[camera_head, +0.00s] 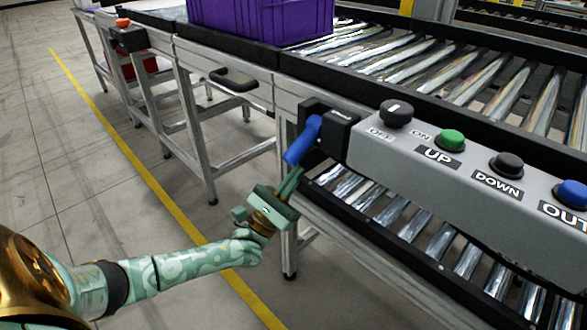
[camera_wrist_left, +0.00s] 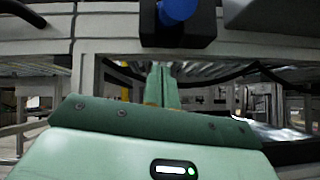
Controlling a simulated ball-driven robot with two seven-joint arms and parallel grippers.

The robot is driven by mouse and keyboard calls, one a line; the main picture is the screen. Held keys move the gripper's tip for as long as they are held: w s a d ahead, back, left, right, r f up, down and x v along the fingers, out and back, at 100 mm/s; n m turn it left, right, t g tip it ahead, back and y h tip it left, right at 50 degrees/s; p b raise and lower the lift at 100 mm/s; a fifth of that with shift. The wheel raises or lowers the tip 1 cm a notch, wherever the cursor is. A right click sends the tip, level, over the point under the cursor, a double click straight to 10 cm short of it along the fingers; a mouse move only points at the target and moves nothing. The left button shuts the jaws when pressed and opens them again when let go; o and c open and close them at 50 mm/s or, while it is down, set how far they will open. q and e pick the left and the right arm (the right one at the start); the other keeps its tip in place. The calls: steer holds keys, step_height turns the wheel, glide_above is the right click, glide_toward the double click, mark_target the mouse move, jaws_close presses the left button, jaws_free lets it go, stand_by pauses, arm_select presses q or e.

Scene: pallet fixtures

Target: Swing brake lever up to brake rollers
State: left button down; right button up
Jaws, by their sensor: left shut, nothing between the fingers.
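The brake lever (camera_head: 303,140) has a blue handle that slants down and to the left from a black mount (camera_head: 337,134) on the conveyor's side, left of the control panel. My left gripper (camera_head: 296,172) is shut and empty. Its fingertips are just below the lower end of the blue handle; whether they touch it I cannot tell. In the left wrist view, the blue handle's end (camera_wrist_left: 178,10) shows at the top, above my shut fingers (camera_wrist_left: 162,72). My right gripper is not in view. The conveyor rollers (camera_head: 440,75) lie on the upper deck behind the panel.
A grey control panel (camera_head: 455,170) with several knobs and buttons juts out at the right. A purple crate (camera_head: 262,18) sits on the conveyor at the back. A black handle (camera_head: 233,80) sticks out of the frame. The floor at the left is clear, with a yellow line (camera_head: 150,178).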

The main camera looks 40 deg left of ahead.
mark_target(300, 148)
arm_select(q)
steer(key=shift+s+d+r+p, duration=0.1)
steer(key=shift+s+r, duration=0.1)
steer(key=shift+r, duration=0.45)
steer(key=shift+s+d+r+p, duration=0.15)
steer(key=shift+s+r, duration=0.1)
steer(key=shift+r, duration=0.45)
steer(key=shift+s+d+r+p, duration=0.1)
steer(key=shift+s+r, duration=0.1)
steer(key=shift+r, duration=0.45)
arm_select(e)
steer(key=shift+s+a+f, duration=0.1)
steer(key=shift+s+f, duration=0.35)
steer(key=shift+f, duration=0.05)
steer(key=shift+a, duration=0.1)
